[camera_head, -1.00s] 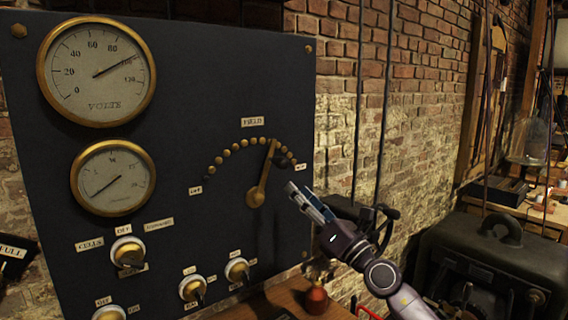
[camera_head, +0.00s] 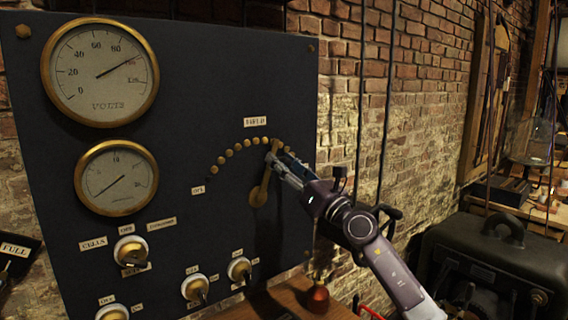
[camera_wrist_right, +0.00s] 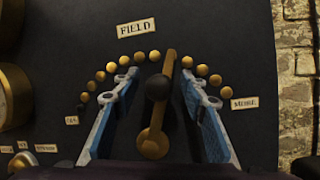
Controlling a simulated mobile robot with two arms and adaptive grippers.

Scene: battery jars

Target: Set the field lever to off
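The field lever (camera_head: 262,186) is a brass arm on the dark panel, pointing up and slightly right from its pivot. In the right wrist view the lever (camera_wrist_right: 155,130) has a dark round knob (camera_wrist_right: 157,88), and its tip lies just right of the top of the contact arc. My right gripper (camera_head: 275,165) is at the lever's upper part, partly hiding it. In the wrist view its blue fingers (camera_wrist_right: 158,80) are open, one on each side of the knob, with gaps visible. The "OFF" label (camera_head: 198,190) is at the arc's left end. My left gripper is not in view.
Brass contact studs (camera_head: 238,146) form the arc under the "FIELD" label (camera_head: 257,122). Two gauges (camera_head: 100,72) are on the panel's left, with several switch knobs (camera_head: 131,250) below. A brick wall (camera_head: 340,100) and a dark machine (camera_head: 490,265) are to the right.

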